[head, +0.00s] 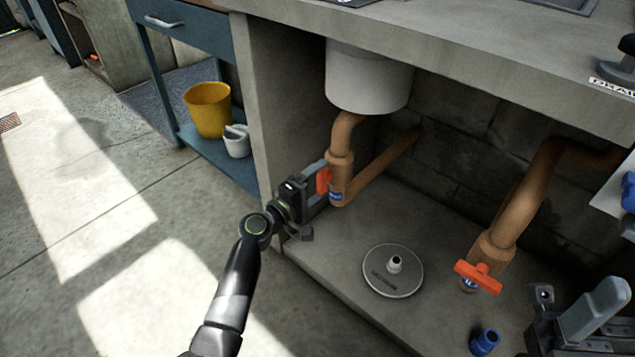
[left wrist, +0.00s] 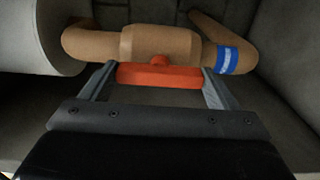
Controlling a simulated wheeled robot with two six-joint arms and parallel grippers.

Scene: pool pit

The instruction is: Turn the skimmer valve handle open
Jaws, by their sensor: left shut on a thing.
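The orange valve handle (head: 323,180) sits on the brown pipe (head: 341,160) that comes down from the white round tub (head: 368,80) under the counter. A blue label (head: 336,196) is on the pipe beside it, too small to read. My left gripper (head: 318,186) is at this handle. In the left wrist view the handle (left wrist: 158,75) is a bar lying along the pipe, with one finger at each end, and the gripper is shut on it.
A second orange handle (head: 478,277) is on the right pipe (head: 520,205). A round grey lid (head: 393,271) and a blue cap (head: 485,341) lie on the floor under the counter (head: 470,65). A yellow bucket (head: 208,110) stands on the left shelf.

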